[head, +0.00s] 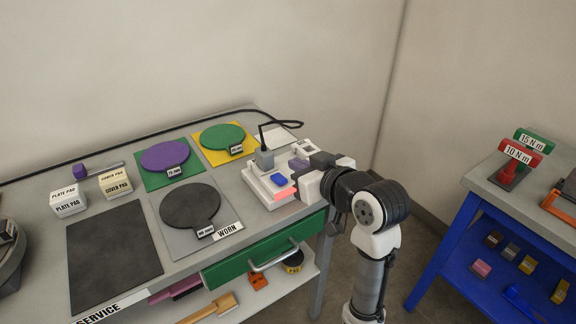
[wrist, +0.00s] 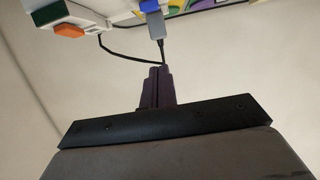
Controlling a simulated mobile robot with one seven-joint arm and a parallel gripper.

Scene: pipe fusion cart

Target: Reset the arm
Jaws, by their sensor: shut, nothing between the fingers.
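My arm reaches in from the lower right in the head view, bent at a black-and-white joint. My gripper (head: 298,163) is over the right end of the grey workbench (head: 120,250), close to a white device. In the wrist view its dark purple fingers (wrist: 160,72) are together with nothing between them. Behind the fingertips the wrist view shows a grey plug-like part (wrist: 151,28) with a black cable, apparently upside down. I cannot tell the exact gap between the fingers and the white device.
The white device (head: 254,184) carries a blue block (head: 278,180) and an orange-red block (head: 283,194). Purple (head: 163,156) and green (head: 222,137) round plates lie left of it. A green drawer (head: 235,268) is below. A blue cart (head: 450,245) stands right, with floor between.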

